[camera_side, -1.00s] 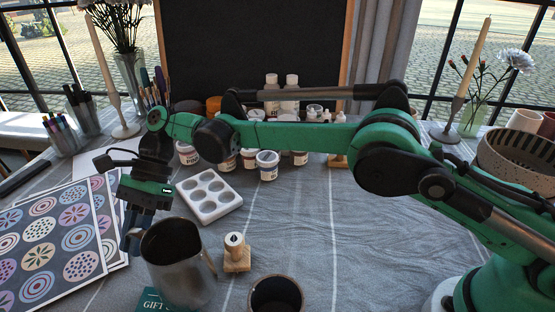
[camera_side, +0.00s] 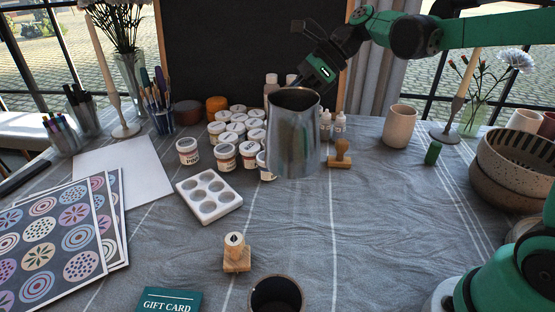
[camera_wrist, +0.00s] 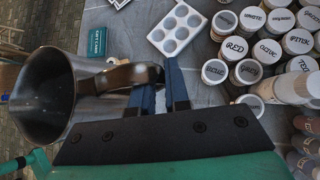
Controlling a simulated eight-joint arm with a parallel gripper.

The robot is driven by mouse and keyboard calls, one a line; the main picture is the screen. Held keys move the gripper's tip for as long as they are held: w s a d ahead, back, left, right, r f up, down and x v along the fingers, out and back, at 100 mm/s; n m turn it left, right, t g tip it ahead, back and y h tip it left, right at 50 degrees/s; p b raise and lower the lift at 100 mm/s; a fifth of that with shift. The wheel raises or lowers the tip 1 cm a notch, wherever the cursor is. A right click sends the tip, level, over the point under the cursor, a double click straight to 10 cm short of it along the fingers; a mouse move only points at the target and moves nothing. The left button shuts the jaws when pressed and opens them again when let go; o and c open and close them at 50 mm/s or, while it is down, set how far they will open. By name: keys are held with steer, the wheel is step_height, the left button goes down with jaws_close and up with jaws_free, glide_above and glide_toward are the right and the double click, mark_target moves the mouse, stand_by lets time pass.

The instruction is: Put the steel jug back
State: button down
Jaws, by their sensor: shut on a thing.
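The steel jug (camera_side: 293,140) is in the air near the middle of the side view, upright or nearly so, in front of the paint pots. My gripper (camera_side: 294,80) is at its far side, and the jug partly hides the fingers. In the wrist view, the jug (camera_wrist: 42,98) is at the left with its open mouth in view. There, my blue fingers (camera_wrist: 163,85) are shut on its handle (camera_wrist: 130,76). Whatever is directly behind the jug in the side view is hidden.
Paint pots (camera_side: 225,157) and a white palette (camera_side: 208,195) are left of the jug. A wooden stamp (camera_side: 340,155) is just right of it, and a beige cup (camera_side: 399,127) farther right. Another stamp (camera_side: 236,253) and a dark cup (camera_side: 277,296) are in front.

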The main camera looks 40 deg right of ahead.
steer(key=s+d+r+m+t, duration=0.1)
steer(key=s+d, duration=0.3)
steer(key=d, duration=0.5)
steer(key=s+d+r+m+h, duration=0.1)
steer(key=s+d+r, duration=0.15)
steer(key=d, duration=0.65)
steer(key=s+d+m+t, duration=0.1)
steer(key=s+d, duration=0.3)
steer(key=d, duration=0.5)
steer(key=f, duration=1.8)
steer(key=shift+s+a+f, duration=0.1)
steer(key=shift+s+f, duration=0.1)
steer(key=shift+f, duration=0.15)
steer(key=shift+f, duration=0.1)
steer(key=c, duration=0.9)
jaws_free()
steer(key=shift+o, duration=0.2)
